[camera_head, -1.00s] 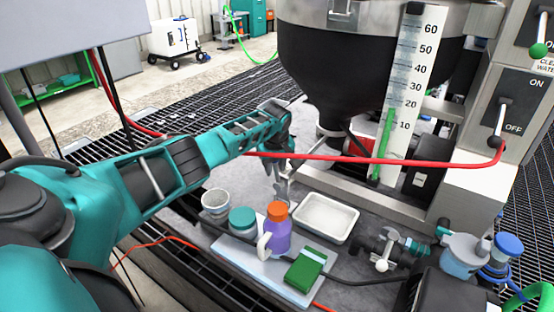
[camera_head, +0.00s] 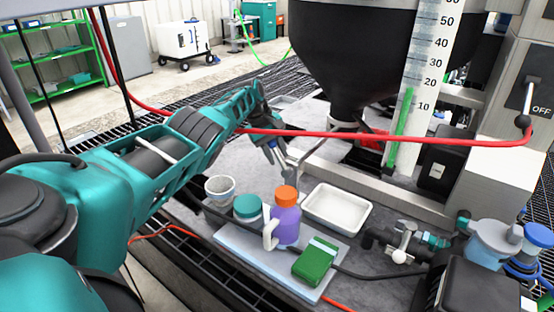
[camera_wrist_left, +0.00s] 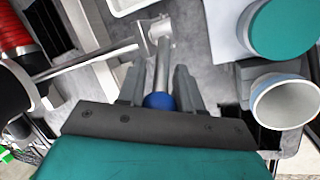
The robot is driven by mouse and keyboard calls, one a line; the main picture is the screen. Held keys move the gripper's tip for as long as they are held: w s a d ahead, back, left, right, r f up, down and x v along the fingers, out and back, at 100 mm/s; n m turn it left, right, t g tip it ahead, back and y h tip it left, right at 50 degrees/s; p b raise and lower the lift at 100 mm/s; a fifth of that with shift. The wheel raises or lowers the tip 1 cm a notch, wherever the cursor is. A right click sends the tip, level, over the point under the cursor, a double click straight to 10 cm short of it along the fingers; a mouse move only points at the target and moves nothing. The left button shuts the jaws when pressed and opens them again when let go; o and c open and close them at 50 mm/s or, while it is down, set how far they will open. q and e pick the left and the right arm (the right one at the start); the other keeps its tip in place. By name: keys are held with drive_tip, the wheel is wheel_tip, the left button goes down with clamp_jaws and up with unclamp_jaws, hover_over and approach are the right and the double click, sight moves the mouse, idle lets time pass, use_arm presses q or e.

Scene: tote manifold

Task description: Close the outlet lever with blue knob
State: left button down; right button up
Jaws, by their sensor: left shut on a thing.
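The outlet lever is a grey metal bar with a blue knob (camera_wrist_left: 159,101), seen in the left wrist view. The bar (camera_wrist_left: 163,62) runs up from the knob to a metal joint on a pipe fitting. My left gripper (camera_wrist_left: 160,88) has its two fingers on either side of the knob and is shut on it. In the head view my left gripper (camera_head: 277,155) is beside the lever, under the black hopper and left of its outlet. My right gripper is not in view.
A white tray (camera_head: 337,207), a purple bottle (camera_head: 286,224), a teal-lidded jar (camera_head: 247,208) and a cup (camera_head: 219,187) stand close in front of the gripper. A red hose (camera_head: 390,139) crosses above. The black hopper (camera_head: 353,60) hangs behind.

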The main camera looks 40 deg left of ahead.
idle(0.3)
use_arm(q)
drive_tip(key=c, duration=1.1)
unclamp_jaws()
